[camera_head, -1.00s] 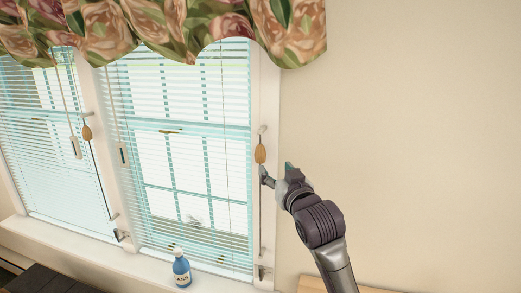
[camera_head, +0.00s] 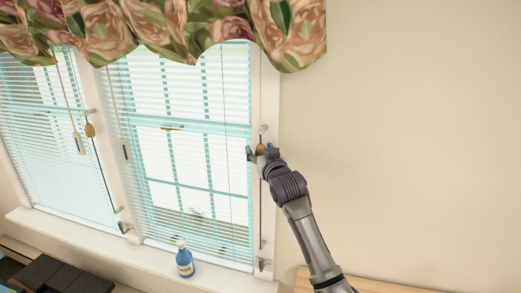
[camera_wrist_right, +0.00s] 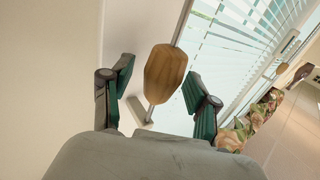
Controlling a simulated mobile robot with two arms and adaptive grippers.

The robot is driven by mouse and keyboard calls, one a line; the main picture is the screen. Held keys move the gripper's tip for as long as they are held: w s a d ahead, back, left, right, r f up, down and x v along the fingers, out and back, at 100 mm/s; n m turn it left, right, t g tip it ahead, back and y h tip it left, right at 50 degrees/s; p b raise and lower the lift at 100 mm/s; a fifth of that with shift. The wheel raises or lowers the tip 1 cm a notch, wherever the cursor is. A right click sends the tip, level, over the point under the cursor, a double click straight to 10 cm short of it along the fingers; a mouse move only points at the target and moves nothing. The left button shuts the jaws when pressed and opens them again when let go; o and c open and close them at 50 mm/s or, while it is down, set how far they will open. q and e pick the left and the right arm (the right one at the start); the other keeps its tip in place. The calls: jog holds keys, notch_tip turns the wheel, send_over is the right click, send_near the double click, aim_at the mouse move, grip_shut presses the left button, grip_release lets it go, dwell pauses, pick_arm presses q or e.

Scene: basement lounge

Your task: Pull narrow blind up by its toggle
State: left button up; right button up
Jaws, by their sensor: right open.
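A wooden toggle (camera_wrist_right: 165,74) hangs on a cord at the right side of the right window, in front of the white frame. My right gripper (camera_head: 260,152) is at this toggle. In the right wrist view my right gripper (camera_wrist_right: 160,95) is open, with one green-padded finger on each side of the toggle and gaps showing. The blind (camera_head: 190,165) beside it is lowered over the right window. A second wooden toggle (camera_head: 90,130) hangs between the two windows. The left window has its own lowered blind (camera_head: 40,140). My left gripper is not in view.
A floral valance (camera_head: 150,30) hangs over the window tops. A blue bottle (camera_head: 184,262) stands on the white sill (camera_head: 110,252). White cord pulls (camera_head: 125,151) hang before the blinds. The wall (camera_head: 420,130) to the right is bare.

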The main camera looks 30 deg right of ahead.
jog(key=shift+c, duration=0.2)
grip_shut()
notch_tip(320, 180, down, 36)
jog(key=b, duration=2)
jog(key=shift+s+r, duration=0.1)
jog(key=shift+r, duration=0.05)
jog(key=shift+o, duration=0.2)
grip_release()
jog(key=shift+r, duration=0.1)
